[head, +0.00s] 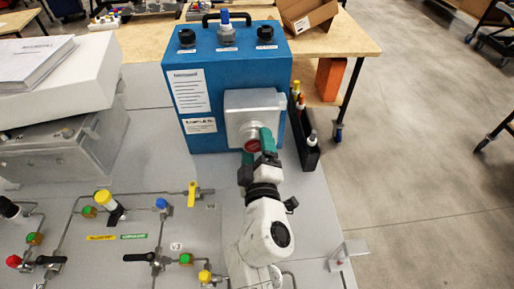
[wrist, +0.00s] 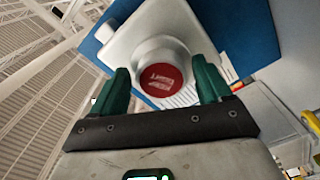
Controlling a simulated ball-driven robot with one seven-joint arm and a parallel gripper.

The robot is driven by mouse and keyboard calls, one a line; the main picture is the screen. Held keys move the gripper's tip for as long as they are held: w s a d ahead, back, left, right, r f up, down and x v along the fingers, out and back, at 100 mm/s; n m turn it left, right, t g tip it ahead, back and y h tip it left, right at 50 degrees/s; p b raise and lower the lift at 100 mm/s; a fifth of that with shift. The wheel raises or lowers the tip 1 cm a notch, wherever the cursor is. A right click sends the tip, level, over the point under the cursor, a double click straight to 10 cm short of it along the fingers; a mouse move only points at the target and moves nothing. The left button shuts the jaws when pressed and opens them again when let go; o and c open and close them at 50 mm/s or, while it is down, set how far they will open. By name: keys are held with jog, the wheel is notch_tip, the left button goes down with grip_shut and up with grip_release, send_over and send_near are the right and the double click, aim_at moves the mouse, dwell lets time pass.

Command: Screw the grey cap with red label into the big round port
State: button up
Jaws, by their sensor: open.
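The grey cap with the red label (wrist: 160,79) is at the front of the light grey square plate (wrist: 181,16) on the blue analyser box. Its red face points toward my wrist camera. In the head view only part of the red label (head: 251,146) shows beside my fingers. The big round port is hidden behind the cap, and I cannot tell how deep the cap sits. My gripper (wrist: 161,73) is open, with one green finger on each side of the cap. Gaps show between fingers and cap. In the head view my gripper (head: 257,148) is right before the plate.
The blue box (head: 200,60) has a handle and several top fittings. A narrow black rack (head: 307,151) with bottles stands at its right. Pipes and coloured valves, including a yellow one (head: 191,194), cover the panel at left. A grey case (head: 60,155) stands at far left.

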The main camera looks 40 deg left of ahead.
jog(key=shift+r+n+p, duration=0.1)
jog(key=shift+n+p, duration=0.3)
jog(key=shift+n, duration=0.6)
jog(key=n+p, duration=0.1)
jog(key=n, duration=0.3)
jog(key=shift+r, duration=0.1)
jog(key=n+p, duration=0.1)
jog(key=n, duration=0.5)
jog(key=n+p, duration=0.1)
jog(key=n, duration=0.6)
jog(key=shift+a+r, duration=0.1)
jog(key=shift+r, duration=0.05)
jog(key=n+p, duration=0.1)
jog(key=n, duration=0.4)
jog(key=shift+s+a, duration=0.1)
jog(key=shift+s, duration=0.05)
